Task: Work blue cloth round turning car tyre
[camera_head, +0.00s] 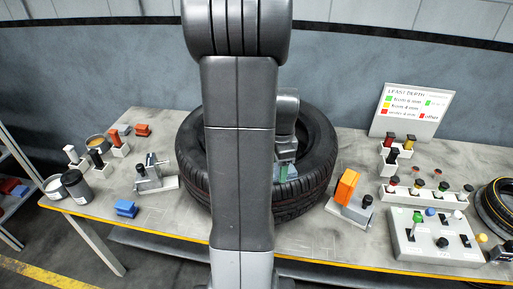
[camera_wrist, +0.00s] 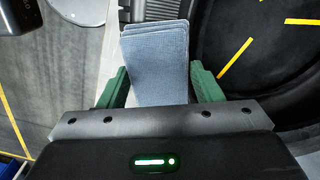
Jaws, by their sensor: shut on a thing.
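The car tyre (camera_head: 312,128) lies flat at the middle of the table, partly hidden behind my arm. In the wrist view a dark curved surface with yellow marks (camera_wrist: 245,60), apparently the tyre's inner side, fills the right. My gripper (camera_wrist: 160,85) has green fingers either side of a folded grey-blue cloth (camera_wrist: 155,50) and is shut on it. The cloth extends forward from the fingers with several layers showing at its far edge. In the head view my gripper (camera_head: 286,171) is down inside the tyre's ring, near its front wall. I cannot tell whether the cloth touches the tyre.
An orange block on a grey stand (camera_head: 347,187) is right of the tyre. A control box (camera_head: 432,243) with knobs and a sign board (camera_head: 412,110) are farther right. A grey fixture (camera_head: 152,175), a blue block (camera_head: 125,208) and small containers stand left. Bare table lies between them.

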